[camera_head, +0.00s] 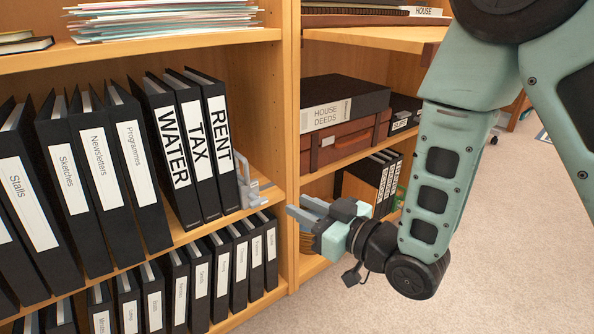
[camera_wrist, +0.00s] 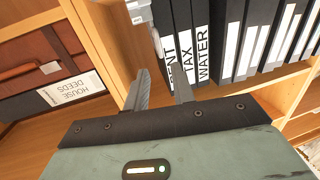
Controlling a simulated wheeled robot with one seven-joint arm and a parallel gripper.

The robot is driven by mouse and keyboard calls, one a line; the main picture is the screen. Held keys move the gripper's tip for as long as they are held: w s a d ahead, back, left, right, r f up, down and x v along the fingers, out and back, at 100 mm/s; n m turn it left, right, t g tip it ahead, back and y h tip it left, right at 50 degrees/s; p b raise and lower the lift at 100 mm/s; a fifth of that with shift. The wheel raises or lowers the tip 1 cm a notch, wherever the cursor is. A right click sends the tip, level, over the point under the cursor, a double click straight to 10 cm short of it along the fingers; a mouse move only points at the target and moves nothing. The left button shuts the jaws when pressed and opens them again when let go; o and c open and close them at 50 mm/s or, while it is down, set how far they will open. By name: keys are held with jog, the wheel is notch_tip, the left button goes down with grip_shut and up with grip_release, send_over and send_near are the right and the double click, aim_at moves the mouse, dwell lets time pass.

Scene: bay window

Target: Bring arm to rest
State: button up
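My arm reaches in from the right in the head view. My gripper (camera_head: 302,211) is in front of the shelf unit, near the upright post between the two bays. In the wrist view my gripper (camera_wrist: 160,92) has its two fingers apart with nothing between them. The black binders labelled WATER (camera_head: 172,146), TAX (camera_head: 197,140) and RENT (camera_head: 220,142) stand side by side on the middle shelf. A grey bookend (camera_head: 250,187) stands at their right. My fingertips are apart from the binders.
More black binders (camera_head: 100,165) fill the left bay. A HOUSE DEEDS box (camera_head: 325,115) sits on a brown case in the right bay. The wooden upright (camera_head: 291,120) is close to my gripper. Carpet (camera_head: 500,270) at the lower right is clear.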

jog(key=s+d+r+g+h+p, duration=0.1)
jog(key=s+d+r+g+h, duration=0.2)
jog(key=s, duration=0.5)
jog(key=s+d+r+m+g+h+p, duration=0.1)
jog(key=s+d+g+h+p, duration=0.15)
jog(key=s+g+h, duration=0.35)
jog(key=s+d+r+g+h+p, duration=0.1)
jog(key=s+d+r+g+h, duration=0.2)
jog(key=s, duration=0.6)
notch_tip(320, 180, up, 36)
jog(key=d+p, duration=0.1)
jog(key=p, duration=3.6)
jog(key=shift+w, duration=0.35)
